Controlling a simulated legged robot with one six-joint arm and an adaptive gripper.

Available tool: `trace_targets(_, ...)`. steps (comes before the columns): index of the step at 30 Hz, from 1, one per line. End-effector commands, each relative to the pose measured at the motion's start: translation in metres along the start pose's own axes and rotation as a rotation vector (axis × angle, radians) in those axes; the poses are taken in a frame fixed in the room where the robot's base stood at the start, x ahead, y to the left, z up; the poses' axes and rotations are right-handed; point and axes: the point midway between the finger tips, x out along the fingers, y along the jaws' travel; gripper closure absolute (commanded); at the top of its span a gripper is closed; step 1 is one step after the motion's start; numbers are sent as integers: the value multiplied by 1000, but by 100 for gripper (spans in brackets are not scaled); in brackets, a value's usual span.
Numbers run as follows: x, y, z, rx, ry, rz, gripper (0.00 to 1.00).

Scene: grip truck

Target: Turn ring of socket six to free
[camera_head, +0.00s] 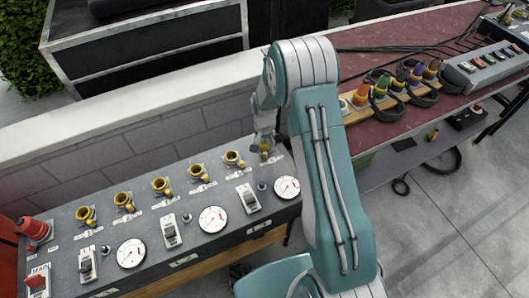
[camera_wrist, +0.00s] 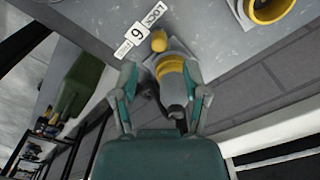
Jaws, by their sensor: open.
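Socket six (camera_wrist: 170,66) has a yellow ring and a grey body, beside a white label with a black 6 (camera_wrist: 139,31). A round yellow tab (camera_wrist: 158,41) sticks out from its ring toward the label. In the head view, socket six (camera_head: 267,149) is at the right end of the panel's row, partly hidden by my gripper. My gripper (camera_wrist: 162,79) is open, with one finger on each side of the socket. I cannot tell whether the fingers touch it.
The grey panel (camera_head: 140,225) carries several more yellow-ringed sockets, dials and switches, with a red plug (camera_head: 34,229) at its left end. A neighbouring socket (camera_wrist: 268,10) shows in the wrist view. A low wall (camera_head: 130,140) stands behind. A red-topped bench (camera_head: 400,125) with coloured plugs is right.

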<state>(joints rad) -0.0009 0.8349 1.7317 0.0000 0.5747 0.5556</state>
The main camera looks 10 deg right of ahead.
Motion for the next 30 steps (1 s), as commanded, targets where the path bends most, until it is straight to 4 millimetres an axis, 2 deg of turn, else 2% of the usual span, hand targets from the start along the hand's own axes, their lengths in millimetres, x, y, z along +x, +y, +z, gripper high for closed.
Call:
trace_targets(3,23,0,1,0,-3,2,41)
trace_targets(9,48,0,0,0,0,0,41)
trace_targets(20,54,0,0,0,1,-1,41)
trace_targets(23,54,0,0,0,1,0,81)
trace_targets(24,54,0,0,0,1,0,99)
trace_targets(30,54,0,0,-1,1,-1,100)
